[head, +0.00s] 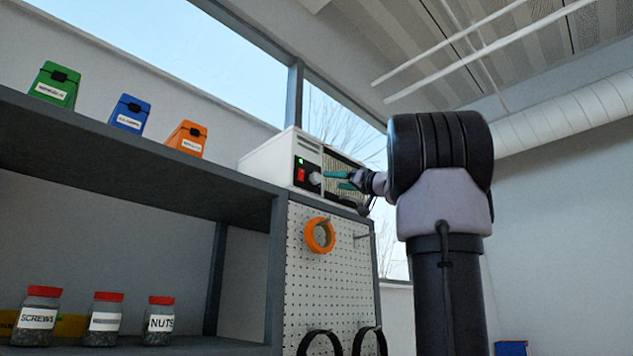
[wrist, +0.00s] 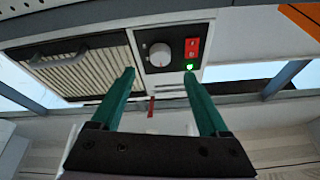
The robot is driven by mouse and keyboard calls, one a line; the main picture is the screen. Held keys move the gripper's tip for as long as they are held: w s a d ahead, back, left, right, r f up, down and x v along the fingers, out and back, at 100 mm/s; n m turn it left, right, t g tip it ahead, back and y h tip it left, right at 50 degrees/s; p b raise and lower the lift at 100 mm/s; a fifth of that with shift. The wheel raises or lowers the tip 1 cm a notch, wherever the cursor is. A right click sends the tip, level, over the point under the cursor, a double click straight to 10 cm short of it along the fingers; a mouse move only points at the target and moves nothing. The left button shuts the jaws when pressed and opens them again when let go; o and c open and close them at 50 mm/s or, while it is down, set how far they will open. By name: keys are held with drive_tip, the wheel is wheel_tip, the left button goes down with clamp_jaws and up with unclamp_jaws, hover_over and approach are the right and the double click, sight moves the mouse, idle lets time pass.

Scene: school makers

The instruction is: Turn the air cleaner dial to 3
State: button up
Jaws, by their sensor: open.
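The air cleaner (head: 268,160) is a white box on top of the shelf unit, with a dark control panel and a beige grille. Its dial (head: 315,178) is a round light knob beside a red switch (head: 301,174) and a lit green light. In the wrist view the dial (wrist: 160,54) sits ahead of my fingers, with the red switch (wrist: 192,48) to its right. The numbers around the dial are too small to read. My gripper (head: 335,180) has green fingers, also seen in the wrist view (wrist: 158,85). It is open and empty, close in front of the dial.
Green (head: 54,85), blue (head: 130,114) and orange (head: 187,139) boxes stand on the shelf left of the cleaner. A pegboard (head: 300,270) with an orange tape roll (head: 320,236) hangs below it. Labelled jars (head: 102,320) stand on the lower shelf.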

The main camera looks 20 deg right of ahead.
sight(318, 179)
drive_tip(key=x, duration=0.8)
drive_tip(key=shift+w, duration=0.2)
drive_tip(key=shift+a, duration=0.1)
clamp_jaws()
